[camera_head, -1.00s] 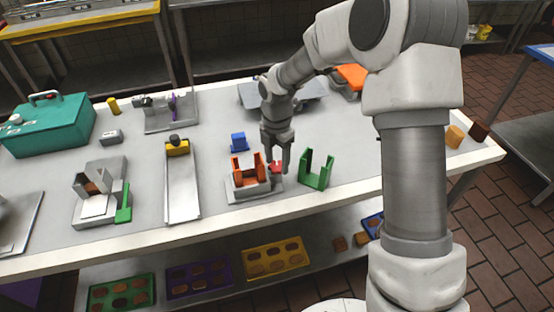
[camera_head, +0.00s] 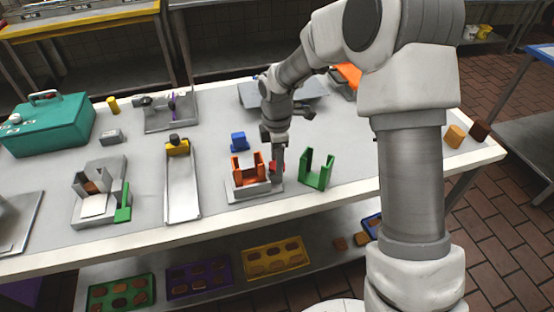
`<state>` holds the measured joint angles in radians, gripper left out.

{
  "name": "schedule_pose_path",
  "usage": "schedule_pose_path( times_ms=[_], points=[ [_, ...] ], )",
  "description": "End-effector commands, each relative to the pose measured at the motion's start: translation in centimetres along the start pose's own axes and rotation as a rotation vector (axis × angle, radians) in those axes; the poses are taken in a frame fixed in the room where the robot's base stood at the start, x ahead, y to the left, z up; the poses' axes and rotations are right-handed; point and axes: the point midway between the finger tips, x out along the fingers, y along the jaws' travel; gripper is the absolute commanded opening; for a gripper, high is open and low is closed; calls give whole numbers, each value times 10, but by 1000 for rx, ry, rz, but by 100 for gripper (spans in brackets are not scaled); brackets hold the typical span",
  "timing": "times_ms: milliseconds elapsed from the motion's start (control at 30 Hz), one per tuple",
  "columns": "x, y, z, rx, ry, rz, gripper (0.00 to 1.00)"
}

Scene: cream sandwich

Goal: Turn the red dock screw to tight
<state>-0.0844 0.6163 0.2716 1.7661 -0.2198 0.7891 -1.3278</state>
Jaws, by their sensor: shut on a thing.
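The red dock screw (camera_head: 271,166) shows as a small red patch at the right side of the grey dock (camera_head: 262,190), mostly hidden behind my gripper. My gripper (camera_head: 277,182) points down at the dock's right end and is shut on the red screw. The fingers are seen edge-on, so the grip itself is hard to make out. An orange U-shaped holder (camera_head: 248,168) stands upright on the dock, just left of my gripper. How tight the screw is cannot be told.
A green U-shaped holder (camera_head: 317,171) stands close to the right of my gripper. A blue block (camera_head: 239,141) is behind the dock. A long grey slide with a yellow block (camera_head: 178,149) is to the left. The table's front edge (camera_head: 215,220) is near.

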Motion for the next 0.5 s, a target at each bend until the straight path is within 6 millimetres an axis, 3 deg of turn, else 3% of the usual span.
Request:
schedule_pose_path(
  times_ms=[500],
  points=[
    [0, 1, 0, 478, -1, 2, 3]
  ],
)
